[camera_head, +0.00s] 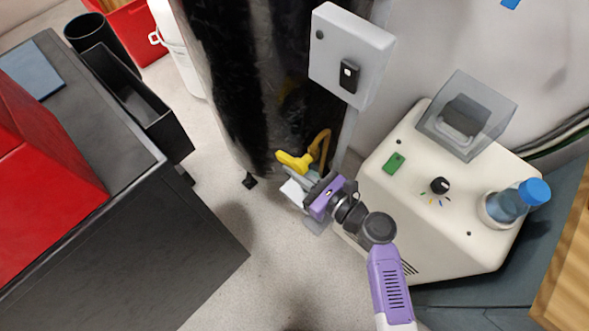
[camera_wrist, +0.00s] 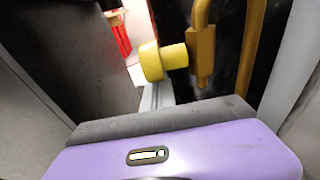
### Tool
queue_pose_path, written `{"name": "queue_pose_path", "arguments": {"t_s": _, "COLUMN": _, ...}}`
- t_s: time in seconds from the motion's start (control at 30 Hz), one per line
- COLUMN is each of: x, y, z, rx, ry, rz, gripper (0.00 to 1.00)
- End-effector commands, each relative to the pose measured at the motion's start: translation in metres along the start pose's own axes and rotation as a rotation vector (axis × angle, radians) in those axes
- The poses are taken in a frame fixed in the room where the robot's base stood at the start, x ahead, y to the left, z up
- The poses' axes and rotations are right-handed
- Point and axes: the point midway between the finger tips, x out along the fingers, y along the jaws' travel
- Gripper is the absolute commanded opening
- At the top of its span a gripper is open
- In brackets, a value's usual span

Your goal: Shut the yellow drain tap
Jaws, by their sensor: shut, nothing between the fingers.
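The yellow drain tap (camera_head: 295,161) sits low at the foot of the dark, plastic-wrapped column, with an ochre bent pipe (camera_head: 321,146) beside it. In the wrist view the tap's yellow handle (camera_wrist: 152,62) is just beyond the fingers, sticking out to the left of the ochre pipe (camera_wrist: 201,45). My gripper (camera_head: 290,174) is shut and empty, its fingers right beside the tap, on its near side. In the wrist view my grey fingers (camera_wrist: 156,97) show below the handle, partly hidden by the purple gripper body. I cannot tell whether they touch the handle.
A cream machine (camera_head: 440,200) with a blue-capped bottle (camera_head: 515,200) stands right of my arm. A grey switch box (camera_head: 350,55) is mounted above the tap. A dark bench (camera_head: 150,240) with red boxes is at left. Pale floor (camera_head: 255,215) is open between.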

Motion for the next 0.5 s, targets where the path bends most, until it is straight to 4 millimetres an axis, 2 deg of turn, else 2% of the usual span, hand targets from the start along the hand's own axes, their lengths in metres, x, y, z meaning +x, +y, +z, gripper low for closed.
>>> {"name": "queue_pose_path", "arguments": {"t_s": 0.2, "x": 0.0041, "y": 0.0001, "z": -0.0072, "rx": 0.0, "ry": -0.068, "rz": 0.0, "gripper": 0.0}}
{"name": "queue_pose_path", "arguments": {"t_s": 0.5, "x": 0.0085, "y": 0.0, "z": -0.0032, "rx": -0.001, "ry": -0.188, "rz": 0.0, "gripper": 0.0}}
